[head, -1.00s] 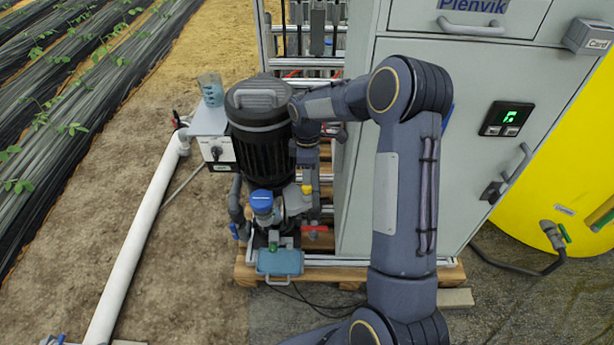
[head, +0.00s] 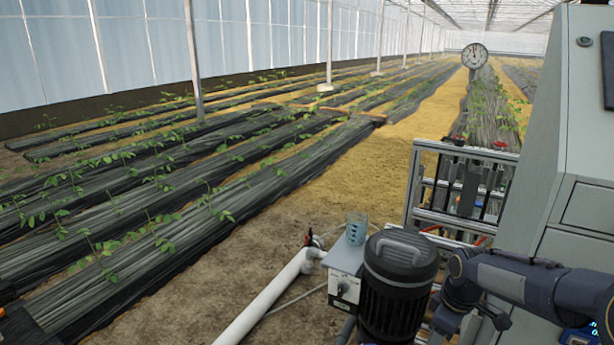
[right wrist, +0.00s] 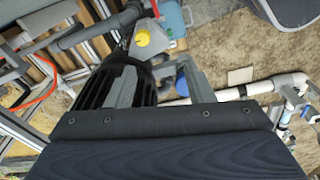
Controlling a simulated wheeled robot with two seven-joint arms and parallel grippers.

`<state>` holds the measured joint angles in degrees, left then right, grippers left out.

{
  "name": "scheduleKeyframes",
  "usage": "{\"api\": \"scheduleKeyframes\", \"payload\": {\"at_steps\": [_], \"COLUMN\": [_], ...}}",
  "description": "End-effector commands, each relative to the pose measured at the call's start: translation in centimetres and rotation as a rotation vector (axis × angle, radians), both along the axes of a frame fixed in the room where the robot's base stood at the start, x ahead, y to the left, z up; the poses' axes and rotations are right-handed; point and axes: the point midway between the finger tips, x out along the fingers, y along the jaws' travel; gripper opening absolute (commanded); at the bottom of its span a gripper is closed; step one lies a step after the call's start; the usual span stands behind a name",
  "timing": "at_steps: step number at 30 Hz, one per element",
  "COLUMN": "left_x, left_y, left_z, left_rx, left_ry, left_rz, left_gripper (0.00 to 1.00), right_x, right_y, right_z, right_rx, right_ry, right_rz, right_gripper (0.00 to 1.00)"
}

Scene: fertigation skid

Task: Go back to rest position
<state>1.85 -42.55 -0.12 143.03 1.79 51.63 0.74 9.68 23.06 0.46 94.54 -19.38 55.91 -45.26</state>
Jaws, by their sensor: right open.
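My right arm (head: 530,285) comes in from the right edge of the head view and reaches left beside a black ribbed motor. Its gripper is hard to make out there. In the right wrist view the right gripper (right wrist: 167,68) is open, with grey fingers apart and nothing seen between them. A yellow part (right wrist: 142,38) and a light blue part (right wrist: 171,18) show beyond the fingers. My left arm and gripper are in no view.
The black motor (head: 396,300) stands close left of my arm. A beaker (head: 356,228) sits on the grey switch box (head: 345,262). A white pipe (head: 265,308) runs along the ground. The grey cabinet (head: 540,190) is at the right. Crop rows lie to the left.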

Motion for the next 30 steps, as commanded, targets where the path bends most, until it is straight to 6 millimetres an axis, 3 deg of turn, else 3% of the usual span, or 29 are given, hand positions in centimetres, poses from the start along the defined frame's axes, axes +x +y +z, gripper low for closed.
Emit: {"api": "scheduleKeyframes", "payload": {"at_steps": [1,6,10,15,25,27,30], "left_x": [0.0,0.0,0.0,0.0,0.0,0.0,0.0], "left_y": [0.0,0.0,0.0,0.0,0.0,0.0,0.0], "left_z": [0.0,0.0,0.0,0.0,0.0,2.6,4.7], "left_rx": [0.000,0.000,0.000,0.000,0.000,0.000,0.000], "left_ry": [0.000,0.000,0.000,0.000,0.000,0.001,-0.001], "left_rz": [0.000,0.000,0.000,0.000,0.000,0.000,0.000], "left_gripper": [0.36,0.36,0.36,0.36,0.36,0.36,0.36], "right_x": [-2.0,-9.1,-14.4,-19.2,-25.0,-24.8,-24.8], "right_y": [0.5,3.0,5.1,7.2,10.5,10.4,10.4], "right_z": [2.5,7.4,9.2,9.5,8.0,10.6,12.7], "right_rx": [0.025,0.144,0.249,0.360,0.533,0.531,0.529], "right_ry": [-0.036,-0.116,-0.160,-0.187,-0.204,-0.199,-0.198], "right_rz": [-0.072,-0.331,-0.511,-0.675,-0.890,-0.891,-0.890], "right_gripper": [0.48,0.48,0.48,0.48,0.48,0.48,0.48]}}
